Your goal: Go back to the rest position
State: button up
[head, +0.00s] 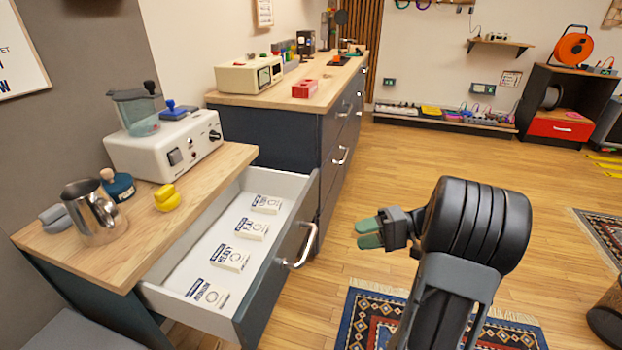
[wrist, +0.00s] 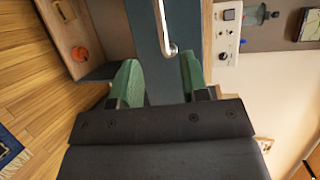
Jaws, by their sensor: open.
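My gripper (head: 369,233) is at the right of the head view, raised above the floor and rug, with its green fingers pointing left. It is open and empty. In the wrist view, my gripper (wrist: 158,75) shows a clear gap between its two green fingers. A dark drawer front with a metal handle (head: 303,246) stands to its left in the head view; the handle (wrist: 165,28) also shows beyond the fingers in the wrist view. My gripper is apart from the handle.
The drawer (head: 218,306) is pulled out and holds several white cards. A metal jug (head: 92,213), a yellow object (head: 167,198) and a white machine (head: 163,146) stand on the counter above. A patterned rug (head: 370,318) lies below my arm. Open wooden floor stretches behind it.

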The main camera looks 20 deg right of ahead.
jog(key=s+a+r+n+h+p, duration=0.1)
jog(key=a+r+h+p, duration=0.3)
jog(key=r+p, duration=0.5)
jog(key=s+a+r+n+h+p, duration=0.1)
jog(key=s+a+r+h+p, duration=0.3)
jog(key=r+p, duration=0.5)
jog(key=s+a+r+n+h+p, duration=0.1)
jog(key=s+a+r+h+p, duration=0.2)
jog(key=r+h+p, duration=0.4)
notch_tip(320, 180, up, 3)
jog(key=a+p, duration=0.1)
jog(key=p, duration=0.2)
jog(key=shift+a+n+h, duration=0.15)
jog(key=shift+n+h, duration=0.15)
